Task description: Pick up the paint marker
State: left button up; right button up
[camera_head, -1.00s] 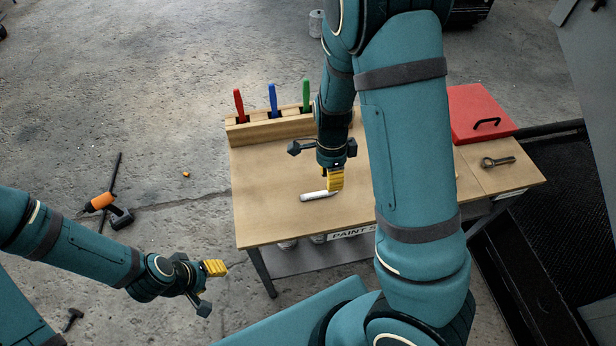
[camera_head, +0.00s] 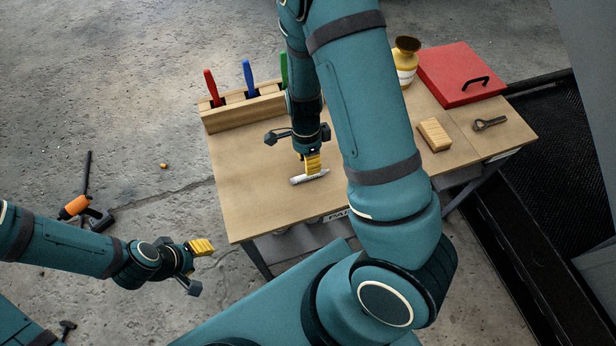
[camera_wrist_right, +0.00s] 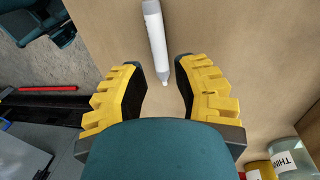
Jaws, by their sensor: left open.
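The paint marker (camera_head: 298,180) is a white and grey cylinder lying on the wooden bench top. My right gripper (camera_head: 312,170) is directly over it in the head view and hides part of its middle. In the right wrist view the marker (camera_wrist_right: 154,32) lies just beyond the fingertips, its narrow tip pointing into the gap. My left gripper (camera_head: 202,256) is open and empty, off to the left of the bench over the floor.
A wooden rack (camera_head: 240,111) with red, blue and green handled tools stands along the bench's back left. A jar (camera_head: 405,70), a wooden block (camera_head: 434,134), a red case (camera_head: 462,72) and a metal tool (camera_head: 489,124) are on the right. A drill (camera_head: 82,208) lies on the floor.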

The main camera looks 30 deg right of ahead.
aim_at(304, 178)
jog(key=f, duration=0.1)
jog(key=f+b, duration=0.1)
jog(key=f, duration=0.1)
jog(key=a+f+b, duration=0.1)
jog(key=f, duration=0.1)
jog(key=shift+s+f, duration=0.1)
jog(key=shift+s, duration=0.2)
grip_shut()
